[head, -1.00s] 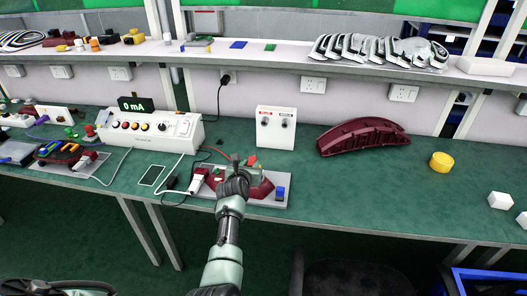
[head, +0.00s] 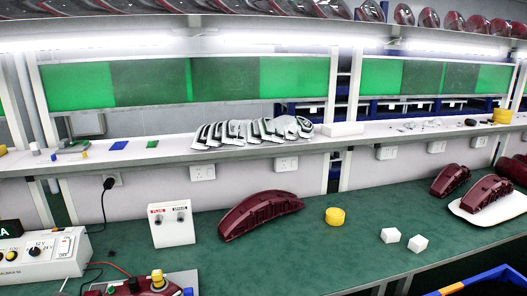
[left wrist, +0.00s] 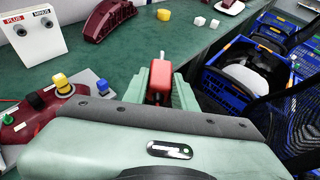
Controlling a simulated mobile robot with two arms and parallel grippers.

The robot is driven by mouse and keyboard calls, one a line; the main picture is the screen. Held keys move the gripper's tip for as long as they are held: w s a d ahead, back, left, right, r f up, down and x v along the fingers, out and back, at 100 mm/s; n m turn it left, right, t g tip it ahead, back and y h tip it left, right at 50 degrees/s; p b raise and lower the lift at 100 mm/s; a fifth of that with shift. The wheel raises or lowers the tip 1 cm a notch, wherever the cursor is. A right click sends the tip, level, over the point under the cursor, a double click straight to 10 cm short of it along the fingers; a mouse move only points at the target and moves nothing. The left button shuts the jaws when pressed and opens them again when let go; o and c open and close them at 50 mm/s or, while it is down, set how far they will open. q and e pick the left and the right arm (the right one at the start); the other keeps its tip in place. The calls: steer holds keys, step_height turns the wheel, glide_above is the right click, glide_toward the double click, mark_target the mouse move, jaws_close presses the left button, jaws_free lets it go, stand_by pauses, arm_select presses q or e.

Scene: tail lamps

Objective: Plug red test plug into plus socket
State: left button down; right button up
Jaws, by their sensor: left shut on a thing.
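The red test plug (left wrist: 159,86) is between the fingers of my left gripper (left wrist: 160,80) in the left wrist view, its pale metal tip pointing away from me. My left gripper is shut on it, over the bench's front side. The white socket box (head: 171,231) stands on the green bench in the head view, with a red PLUS label over the plus socket (head: 158,219) and the MINUS socket (head: 181,217) beside it. The box also shows at the upper left of the left wrist view (left wrist: 38,42), apart from the plug. My right gripper is not in view.
A dark red lamp housing (head: 258,214) lies right of the box, with a yellow cylinder (head: 335,216) and white cubes (head: 390,235) farther right. A fixture with a red lamp (left wrist: 45,112) is left of my gripper. Blue crates (left wrist: 235,80) stand beyond the bench edge.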

arm_select(q)
steer(key=s+d+r+m+g+h, duration=0.1)
steer(key=s+d+m+g+h, duration=0.1)
steer(key=s+d, duration=0.3)
steer(key=shift+s+r+m+g+h, duration=0.45)
steer(key=shift+s+m, duration=0.25)
steer(key=shift+s, duration=0.55)
steer(key=shift+f, duration=0.2)
